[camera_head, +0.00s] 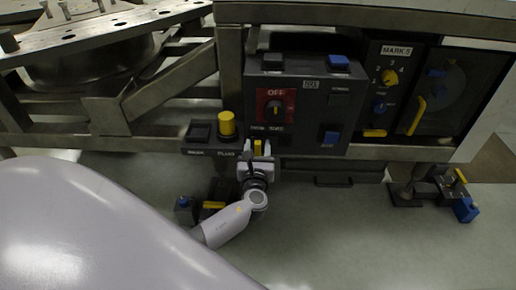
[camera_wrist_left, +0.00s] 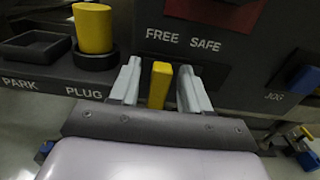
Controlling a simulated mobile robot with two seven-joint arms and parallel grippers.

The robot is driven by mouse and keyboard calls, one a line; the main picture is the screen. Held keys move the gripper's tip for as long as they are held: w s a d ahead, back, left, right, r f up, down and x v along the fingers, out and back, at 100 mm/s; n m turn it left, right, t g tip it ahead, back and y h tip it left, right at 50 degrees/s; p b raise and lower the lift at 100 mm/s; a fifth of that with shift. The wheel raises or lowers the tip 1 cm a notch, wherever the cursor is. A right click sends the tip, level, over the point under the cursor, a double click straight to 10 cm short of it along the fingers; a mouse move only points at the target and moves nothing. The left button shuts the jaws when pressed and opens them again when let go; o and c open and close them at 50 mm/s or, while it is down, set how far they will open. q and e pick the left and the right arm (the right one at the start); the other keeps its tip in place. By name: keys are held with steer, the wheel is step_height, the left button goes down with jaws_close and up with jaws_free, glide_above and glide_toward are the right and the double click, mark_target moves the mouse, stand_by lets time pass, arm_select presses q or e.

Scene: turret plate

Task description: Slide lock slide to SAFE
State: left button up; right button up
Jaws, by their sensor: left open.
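The lock slide's yellow tab (camera_wrist_left: 160,85) stands upright below the FREE and SAFE labels (camera_wrist_left: 183,41) on the dark panel. In the left wrist view it sits nearer FREE, left of SAFE. My left gripper (camera_wrist_left: 160,74) is open, with one finger on each side of the tab and small gaps showing. The tab (camera_head: 258,146) also shows in the head view at my left gripper (camera_head: 257,152), under the control box (camera_head: 300,136). The lower part of the tab is hidden by the gripper body. My right gripper is not in view.
A yellow plug (camera_head: 227,123) stands in the PLUG holder just left of my gripper, beside an empty PARK socket (camera_head: 199,131). A blue JOG button (camera_head: 330,138) is to the right. A grey metal frame (camera_head: 165,85) rises at the left. The floor in front is largely clear.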

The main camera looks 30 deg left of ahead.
arm_select(q)
steer(key=shift+w+a, duration=0.25)
steer(key=shift+w, duration=0.15)
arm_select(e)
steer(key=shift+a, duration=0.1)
arm_select(q)
jaws_close()
steer(key=w+d, duration=0.1)
steer(key=w+d+b, duration=0.1)
steer(key=d, duration=0.1)
steer(key=shift+d+f, duration=0.1)
steer(key=shift+d, duration=0.2)
steer(key=shift+w+d, duration=0.15)
steer(key=shift+d, duration=0.05)
jaws_free()
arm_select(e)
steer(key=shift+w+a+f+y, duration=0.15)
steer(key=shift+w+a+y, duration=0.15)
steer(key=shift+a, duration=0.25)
